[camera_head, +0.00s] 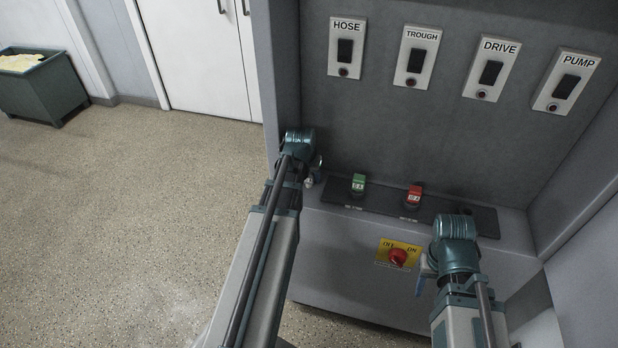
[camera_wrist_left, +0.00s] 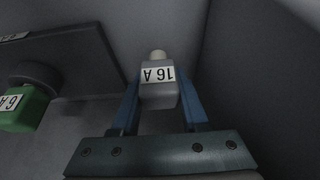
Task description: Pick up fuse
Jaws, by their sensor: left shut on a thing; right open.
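A grey fuse (camera_wrist_left: 160,95) with a white "16 A" label sits between the blue fingers of my left gripper (camera_wrist_left: 158,100) in the left wrist view. The gripper is shut on it. In the head view my left gripper (camera_head: 312,176) is at the left end of the ledge, largely hidden by its own wrist. A green fuse (camera_head: 358,184) and a red fuse (camera_head: 414,194) stand on the dark strip. The green one also shows in the left wrist view (camera_wrist_left: 22,108), its label partly cut off. My right gripper (camera_head: 426,276) is open, mostly behind its wrist.
The dark strip (camera_head: 345,194) runs along the cabinet ledge. A red knob (camera_head: 398,257) on a yellow OFF/ON plate (camera_head: 383,250) is on the front. Fuse holder plates labelled HOSE (camera_head: 346,28), TROUGH (camera_head: 412,76), DRIVE (camera_head: 486,88) and PUMP (camera_head: 563,98) line the back panel.

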